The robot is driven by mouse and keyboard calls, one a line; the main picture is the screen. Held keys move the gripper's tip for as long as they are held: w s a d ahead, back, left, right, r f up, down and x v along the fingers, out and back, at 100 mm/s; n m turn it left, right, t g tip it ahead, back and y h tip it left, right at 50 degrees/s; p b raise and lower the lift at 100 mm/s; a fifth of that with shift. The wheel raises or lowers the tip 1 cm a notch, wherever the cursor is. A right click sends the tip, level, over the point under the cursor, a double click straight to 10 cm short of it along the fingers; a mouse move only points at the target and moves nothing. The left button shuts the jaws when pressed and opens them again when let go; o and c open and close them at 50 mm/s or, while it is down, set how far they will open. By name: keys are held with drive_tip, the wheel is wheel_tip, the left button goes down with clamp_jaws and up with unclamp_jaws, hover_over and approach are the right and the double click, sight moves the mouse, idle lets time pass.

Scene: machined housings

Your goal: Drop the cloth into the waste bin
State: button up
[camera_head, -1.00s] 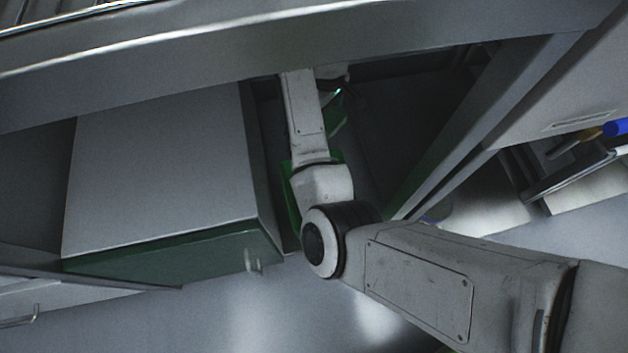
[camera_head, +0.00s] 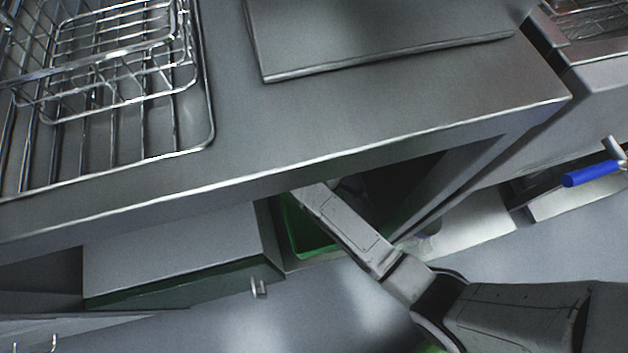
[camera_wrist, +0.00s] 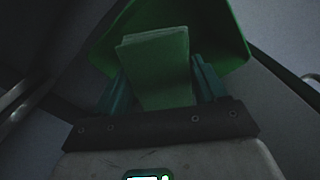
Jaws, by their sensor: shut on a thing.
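My gripper (camera_wrist: 159,72) shows in the wrist view, its two teal fingers shut on a folded green cloth (camera_wrist: 157,52). The cloth stands up between the fingers and reaches past their tips. The green waste bin (camera_wrist: 228,38) lies behind the cloth in this view, its walls spreading to both sides. I cannot tell how far the cloth is from the bin. In the head view the bin (camera_head: 305,238) is partly visible under the counter. There my gripper and the cloth are hidden by the counter and my arm.
The steel counter (camera_head: 330,110) overhangs the space where my arm reaches in. A closed cabinet (camera_head: 180,255) stands left of the bin, with a small handle. Wire racks (camera_head: 110,90) and a flat metal plate (camera_head: 380,35) lie on top. Open floor is in front.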

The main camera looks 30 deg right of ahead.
drive_tip(key=shift+f+b, duration=2.9)
drive_tip(key=shift+b, duration=0.15)
drive_tip(key=o, duration=1.2)
drive_tip(key=shift+c, duration=0.2)
drive_tip(key=shift+r, duration=0.1)
wheel_tip(320, 180, up, 11)
drive_tip(key=p, duration=0.5)
drive_tip(key=shift+p, duration=0.35)
drive_tip(key=shift+f, duration=0.2)
